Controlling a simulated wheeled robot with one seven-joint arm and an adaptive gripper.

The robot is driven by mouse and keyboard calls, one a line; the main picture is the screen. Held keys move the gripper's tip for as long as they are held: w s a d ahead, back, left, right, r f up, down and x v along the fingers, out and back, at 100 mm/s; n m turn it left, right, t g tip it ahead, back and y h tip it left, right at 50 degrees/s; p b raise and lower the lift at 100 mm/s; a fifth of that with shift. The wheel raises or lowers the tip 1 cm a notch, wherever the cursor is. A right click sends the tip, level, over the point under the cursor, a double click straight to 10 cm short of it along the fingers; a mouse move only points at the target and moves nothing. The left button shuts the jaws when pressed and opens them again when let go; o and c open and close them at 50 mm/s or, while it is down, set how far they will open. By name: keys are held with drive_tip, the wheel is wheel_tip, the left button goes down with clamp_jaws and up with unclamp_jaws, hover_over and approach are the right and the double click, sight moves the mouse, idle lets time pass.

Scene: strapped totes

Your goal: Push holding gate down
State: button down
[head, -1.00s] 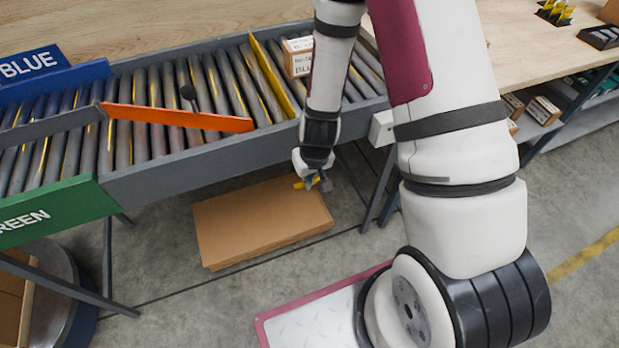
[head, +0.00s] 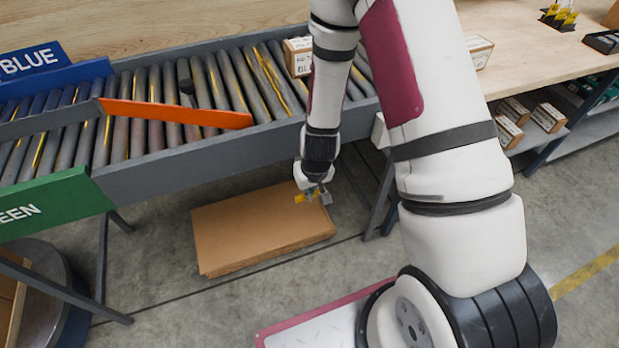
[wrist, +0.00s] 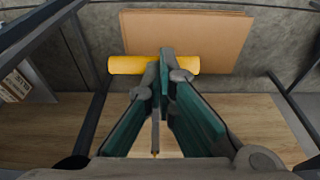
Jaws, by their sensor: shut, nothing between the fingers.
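The yellow holding gate (head: 268,72) shows in the head view as thin yellow lines level with the conveyor rollers, not as a raised plate. A short yellow bar (wrist: 126,65) lies across the fingertips in the wrist view. It also shows as a yellow patch beside my gripper in the head view. My gripper (head: 316,193) is shut and empty, pointing down beside the conveyor's near side rail. Its fingertips (wrist: 166,58) overlap the bar in the wrist view; I cannot tell whether they touch it. A labelled carton (head: 297,57) sits on the rollers just right of the gate, partly behind my arm.
An orange diverter arm (head: 180,114) crosses the rollers left of the gate. Blue (head: 55,78) and green (head: 55,209) signed panels stand at the left. Flat brown cardboard (head: 255,232) lies on the floor below my gripper. Conveyor legs stand nearby. A wooden bench (head: 530,60) is at right.

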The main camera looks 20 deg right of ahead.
drive_tip(key=p+v, duration=0.3)
drive_tip(key=v, duration=1.1)
drive_tip(key=s+a+r+t, duration=0.1)
drive_tip(key=s+r, duration=0.2)
drive_tip(key=r, duration=0.6)
drive_tip(key=s+r, duration=0.4)
drive_tip(key=r, duration=0.6)
drive_tip(key=s+d+r, duration=0.1)
drive_tip(key=s+r, duration=0.8)
drive_tip(key=s, duration=0.5)
drive_tip(key=shift+d+t, duration=0.2)
drive_tip(key=shift+t, duration=0.1)
drive_tip(key=shift+r, duration=0.1)
